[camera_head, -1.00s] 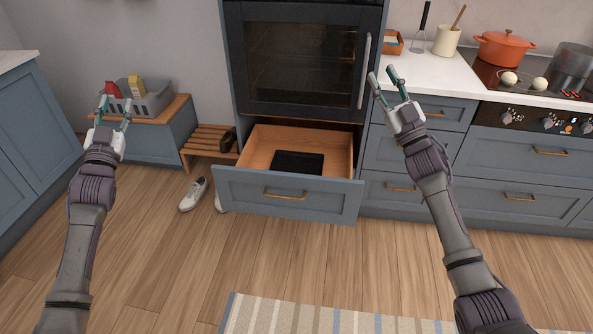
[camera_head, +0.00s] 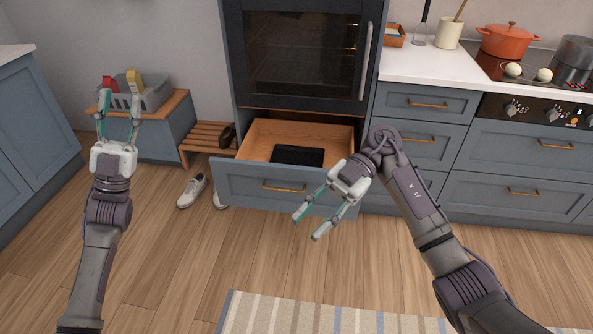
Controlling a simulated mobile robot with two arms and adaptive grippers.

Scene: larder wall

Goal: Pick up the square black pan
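The square black pan (camera_head: 298,156) lies flat inside the open wooden drawer (camera_head: 262,144) under the oven. My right gripper (camera_head: 307,227) is open and empty in front of the drawer's right part, with its fingers pointing down and to the left. It overlaps the right end of the drawer front in the picture. My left gripper (camera_head: 118,104) is open and empty at the left, with its fingers pointing up, seen in front of the low bench. Neither gripper is at the pan.
The oven (camera_head: 300,55) stands directly above the drawer. A slatted wooden rack (camera_head: 205,140) and white shoes (camera_head: 193,190) are left of the drawer. A grey basket (camera_head: 150,93) sits on the bench. A striped rug (camera_head: 300,315) lies in front, with clear wooden floor between.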

